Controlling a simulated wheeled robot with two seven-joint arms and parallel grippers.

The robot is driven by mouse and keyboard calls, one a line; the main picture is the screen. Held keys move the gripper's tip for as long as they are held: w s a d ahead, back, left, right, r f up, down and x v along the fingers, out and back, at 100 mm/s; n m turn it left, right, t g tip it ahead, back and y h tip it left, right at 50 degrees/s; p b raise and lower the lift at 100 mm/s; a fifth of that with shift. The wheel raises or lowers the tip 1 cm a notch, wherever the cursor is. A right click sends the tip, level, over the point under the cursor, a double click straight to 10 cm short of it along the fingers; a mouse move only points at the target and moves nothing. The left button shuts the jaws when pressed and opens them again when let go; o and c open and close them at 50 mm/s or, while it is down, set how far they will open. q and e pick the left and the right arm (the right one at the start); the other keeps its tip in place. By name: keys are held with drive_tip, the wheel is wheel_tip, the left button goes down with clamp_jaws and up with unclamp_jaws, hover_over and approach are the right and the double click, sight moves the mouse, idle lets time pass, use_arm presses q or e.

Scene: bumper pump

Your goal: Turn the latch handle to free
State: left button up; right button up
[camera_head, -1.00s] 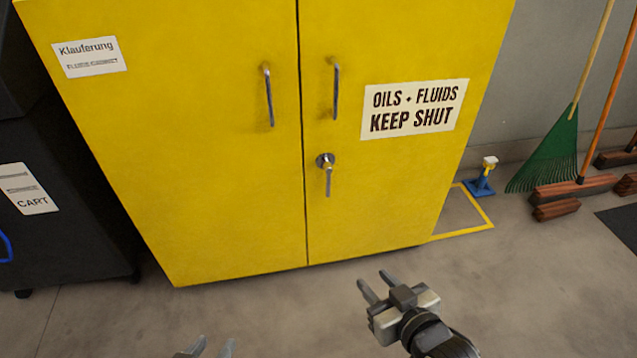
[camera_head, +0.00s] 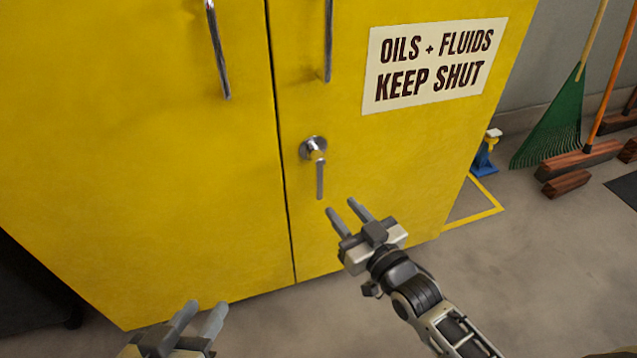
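The latch handle (camera_head: 319,178) is a small metal lever on a round chrome base, on the right door of the yellow cabinet (camera_head: 180,150). The lever hangs straight down. My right gripper (camera_head: 342,209) is open and empty, its two fingers pointing up and left, a little below and right of the lever's lower end and apart from it. My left gripper (camera_head: 200,312) is low in the view, in front of the left door, with its two fingers apart and nothing between them. Both doors are shut.
Two long pull handles, left (camera_head: 217,50) and right (camera_head: 328,40), sit above the latch. A sign (camera_head: 432,65) is on the right door. The floor in front is clear.

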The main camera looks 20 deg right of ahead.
sight(321, 184)
drive_tip(key=b+x, duration=0.2)
drive_tip(key=x, duration=0.8)
use_arm(q)
drive_tip(key=shift+d+r+t+h, duration=0.4)
drive_tip(key=shift+r+t, duration=0.2)
drive_tip(key=shift+r, duration=0.1)
drive_tip(key=shift+r, duration=0.1)
drive_tip(key=shift+w+r, duration=0.15)
use_arm(e)
clamp_jaws()
